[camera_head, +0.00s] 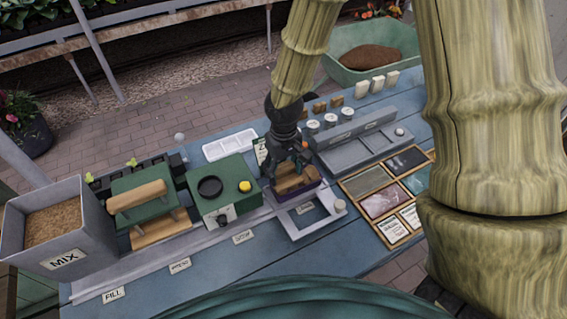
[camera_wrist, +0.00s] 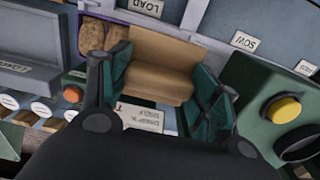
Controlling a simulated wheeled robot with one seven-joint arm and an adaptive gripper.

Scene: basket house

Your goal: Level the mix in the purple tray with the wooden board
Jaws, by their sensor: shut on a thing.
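My gripper (camera_head: 293,160) reaches down over the purple tray (camera_head: 300,196) in the head view. It is shut on the wooden board (camera_head: 290,181), which is at the tray's top, over part of it. In the wrist view the tan board (camera_wrist: 160,65) lies between my gripper's fingers (camera_wrist: 157,82). Beside it, brown lumpy mix (camera_wrist: 92,35) shows in the tray, whose purple rim (camera_wrist: 112,16) is partly visible. The board hides the rest of the mix. I cannot tell whether the board touches the mix.
A grey bin labelled MIX (camera_head: 66,257) stands at the left. A green box with a yellow button (camera_head: 244,186) stands just left of the tray. A grey compartment station (camera_head: 362,150) and a wooden case of packets (camera_head: 385,197) are at the right.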

